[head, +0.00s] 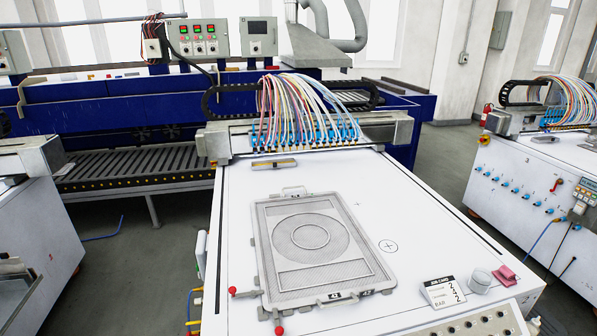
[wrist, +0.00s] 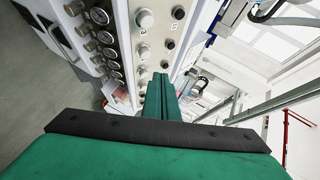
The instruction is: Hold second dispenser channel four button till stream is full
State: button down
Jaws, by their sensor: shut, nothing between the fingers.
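My gripper (wrist: 160,82) has green fingers, shut together with nothing between them, in the wrist view. The fingertips are close to a white control panel (wrist: 127,50); I cannot tell whether they touch it. The panel carries silver round buttons (wrist: 145,18), black round buttons (wrist: 178,12) and a column of gauges (wrist: 100,16). I cannot tell which button is channel four. In the head view a white dispenser table (head: 400,235) has a row of buttons (head: 480,320) on its front face, cut by the frame edge. My gripper is not clearly visible there. No stream shows.
A grey framed screen tray (head: 318,282) lies on the table. A job card (head: 443,292), a white round cup-like piece (head: 480,281) and a pink cloth (head: 506,275) lie near its front right. Another dispenser (head: 540,170) stands at right, with floor between.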

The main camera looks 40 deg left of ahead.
jog(key=shift+s+d+r, duration=0.25)
jog(key=shift+d+r, duration=0.1)
jog(key=shift+r, duration=0.25)
jog(key=shift+s+d+r, duration=0.25)
jog(key=shift+d+r, duration=0.05)
jog(key=shift+r, duration=0.25)
jog(key=shift+f, duration=0.1)
jog(key=s+f+n+h, duration=0.2)
jog(key=s+f, duration=0.3)
jog(key=s, duration=0.7)
jog(key=s+f+n+h, duration=0.2)
jog(key=s+f, duration=0.4)
jog(key=s, duration=0.6)
jog(key=s+r+n+t, duration=0.1)
jog(key=s+r+n, duration=0.3)
jog(key=s, duration=0.7)
jog(key=s+a+r+n, duration=0.1)
jog(key=s+r+n, duration=0.2)
jog(key=s, duration=0.8)
notch_tip(320, 180, up, 3)
jog(key=shift+a+f+n+t, duration=0.15)
jog(key=shift+a+n+t, duration=0.15)
jog(key=shift+n+t, duration=0.1)
jog(key=shift+d, duration=0.1)
